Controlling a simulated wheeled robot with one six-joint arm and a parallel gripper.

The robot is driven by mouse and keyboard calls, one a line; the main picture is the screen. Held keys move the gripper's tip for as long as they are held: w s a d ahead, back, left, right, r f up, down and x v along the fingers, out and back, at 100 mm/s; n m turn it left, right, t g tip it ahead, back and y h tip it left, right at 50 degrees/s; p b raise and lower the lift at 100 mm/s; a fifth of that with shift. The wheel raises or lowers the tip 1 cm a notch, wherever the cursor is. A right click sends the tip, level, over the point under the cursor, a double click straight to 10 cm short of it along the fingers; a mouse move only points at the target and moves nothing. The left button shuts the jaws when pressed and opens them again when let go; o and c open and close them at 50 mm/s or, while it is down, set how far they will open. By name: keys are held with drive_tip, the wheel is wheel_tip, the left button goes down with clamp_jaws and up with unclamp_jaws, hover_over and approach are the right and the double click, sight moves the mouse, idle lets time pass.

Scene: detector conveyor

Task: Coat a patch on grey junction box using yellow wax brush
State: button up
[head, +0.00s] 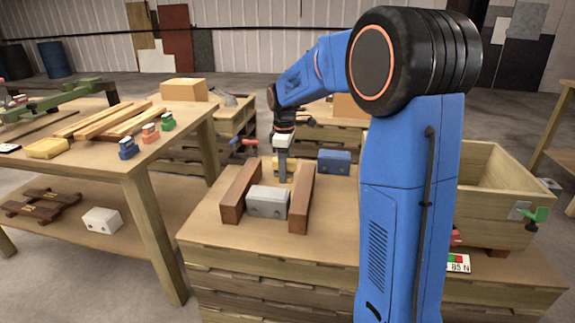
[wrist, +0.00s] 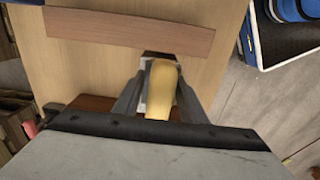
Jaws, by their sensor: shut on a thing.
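The grey junction box (head: 267,203) lies on the wooden pallet-stack top, between two brown wooden bars. My gripper (head: 284,178) points down just behind the box in the head view. In the wrist view my gripper (wrist: 160,95) is shut on the yellow wax brush (wrist: 163,85), whose rounded yellow handle shows between the fingers. The lower end of the brush is hidden by the handle and fingers. A pale surface shows beside the handle, probably the box. I cannot tell whether the brush touches the box.
The brown bars (head: 241,191) (head: 302,198) flank the box closely. A blue box (head: 334,161) stands behind right, and a wooden crate (head: 490,224) at right. The left table (head: 189,127) holds wood strips and small coloured blocks. The pallet front is clear.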

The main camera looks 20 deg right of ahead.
drive_tip(key=shift+r, duration=0.9)
